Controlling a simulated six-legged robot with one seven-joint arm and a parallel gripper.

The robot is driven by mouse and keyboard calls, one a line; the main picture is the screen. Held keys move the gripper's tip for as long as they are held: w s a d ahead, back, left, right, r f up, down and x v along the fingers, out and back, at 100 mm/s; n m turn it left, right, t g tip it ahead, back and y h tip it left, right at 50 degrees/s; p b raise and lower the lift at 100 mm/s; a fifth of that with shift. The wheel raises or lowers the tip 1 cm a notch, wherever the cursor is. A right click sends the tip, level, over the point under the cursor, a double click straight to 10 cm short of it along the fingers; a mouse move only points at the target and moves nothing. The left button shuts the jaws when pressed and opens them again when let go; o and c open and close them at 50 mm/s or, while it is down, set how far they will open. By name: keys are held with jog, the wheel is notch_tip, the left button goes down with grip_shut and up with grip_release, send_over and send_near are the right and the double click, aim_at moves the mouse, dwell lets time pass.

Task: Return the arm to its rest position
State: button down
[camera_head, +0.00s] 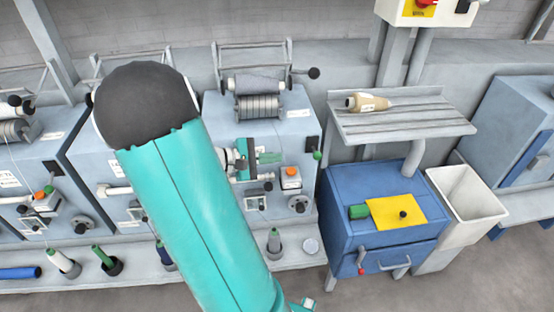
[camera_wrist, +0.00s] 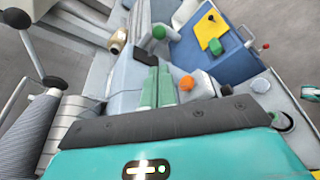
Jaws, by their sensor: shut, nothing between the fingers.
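My teal arm crosses the middle of the head view, with its dark rounded joint at upper left. My gripper (camera_head: 268,157) is partly visible beyond the arm, in front of the grey-blue spinning machine (camera_head: 220,106). Its green fingers point right in the head view. In the wrist view the gripper (camera_wrist: 158,84) shows two green fingers side by side, shut with nothing between them. The machine's orange knob (camera_wrist: 187,83) appears just right of the fingers in that view. Whether the fingers touch the machine cannot be told.
A roller (camera_head: 258,106) and black-knobbed lever (camera_head: 313,73) stand above the gripper. Bobbins (camera_head: 274,243) line the low ledge. At right are a blue cabinet (camera_head: 345,200), a shelf (camera_head: 420,122) holding a yarn cone (camera_head: 368,103), and a white bin (camera_head: 468,207). Floor shows in front.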

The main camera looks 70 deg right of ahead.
dwell(0.4)
jog(key=w+a+r+t+y, duration=0.3)
jog(key=a+r+t, duration=0.1)
jog(key=a, duration=1)
jog(key=w+a+r+t+y, duration=0.3)
jog(key=a+t, duration=0.4)
jog(key=a, duration=0.7)
jog(key=w+a+r+t+y, duration=0.3)
jog(key=a+r+t+y, duration=0.1)
jog(key=a, duration=1)
jog(key=shift+w+a+r+t, duration=0.15)
jog(key=shift+a+r+t, duration=0.05)
jog(key=shift+r+t, duration=0.6)
jog(key=shift+f, duration=0.1)
